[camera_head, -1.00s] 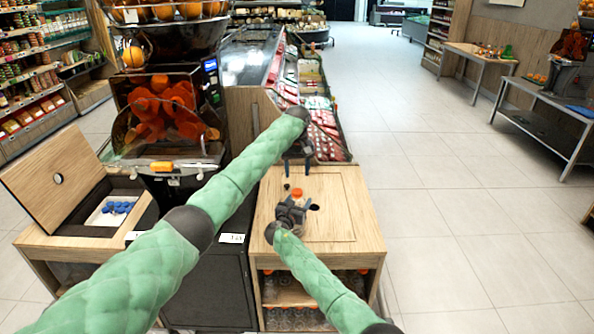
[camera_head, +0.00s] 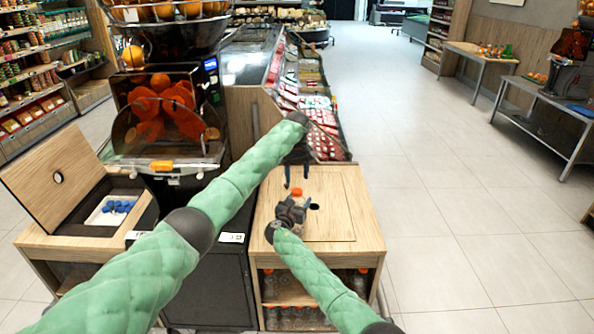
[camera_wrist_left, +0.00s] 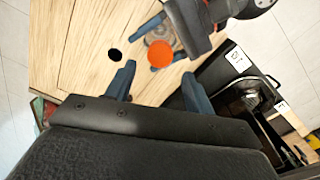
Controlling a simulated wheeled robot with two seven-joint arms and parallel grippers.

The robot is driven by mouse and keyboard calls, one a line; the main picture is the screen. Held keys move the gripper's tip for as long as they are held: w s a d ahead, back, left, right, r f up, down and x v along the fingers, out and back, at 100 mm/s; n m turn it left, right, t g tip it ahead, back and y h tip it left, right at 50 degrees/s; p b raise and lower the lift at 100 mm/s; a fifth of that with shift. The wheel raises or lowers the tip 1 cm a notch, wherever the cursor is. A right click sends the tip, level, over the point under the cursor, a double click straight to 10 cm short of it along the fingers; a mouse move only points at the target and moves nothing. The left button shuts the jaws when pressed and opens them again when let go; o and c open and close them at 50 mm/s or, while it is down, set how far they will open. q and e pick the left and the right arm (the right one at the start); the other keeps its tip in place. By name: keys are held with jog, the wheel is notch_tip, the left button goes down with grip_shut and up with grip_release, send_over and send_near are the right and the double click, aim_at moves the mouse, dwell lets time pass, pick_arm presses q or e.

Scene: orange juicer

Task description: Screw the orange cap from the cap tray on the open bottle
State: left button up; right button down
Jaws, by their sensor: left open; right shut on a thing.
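A clear bottle (camera_wrist_left: 158,29) stands on the wooden table top, with an orange cap (camera_head: 297,191) at its top. The cap also shows in the left wrist view (camera_wrist_left: 160,54); I cannot tell how far it is screwed on. My right gripper (camera_head: 293,207) is shut on the bottle and hides most of it in the head view. My left gripper (camera_head: 297,179) is open and empty, close to the cap. In the left wrist view its two fingers (camera_wrist_left: 158,86) point toward the cap without touching it. The cap tray (camera_head: 97,217) in the open box at left holds several blue caps.
A round dark hole (camera_wrist_left: 115,55) is in the table top beside the bottle. The juicer (camera_head: 165,120) stands behind left of the table. An opened wooden lid (camera_head: 50,180) rises at the left. Several bottles (camera_head: 300,318) stand on the shelf below. The table's right side is clear.

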aim_at(297, 190)
pick_arm(q)
jog(key=shift+f, duration=3)
jog(key=c, duration=1)
jog(key=shift+m, duration=0.3)
jog(key=m, duration=0.4)
jog(key=shift+m, duration=0.4)
jog(key=m, duration=0.6)
jog(key=o, duration=1.1)
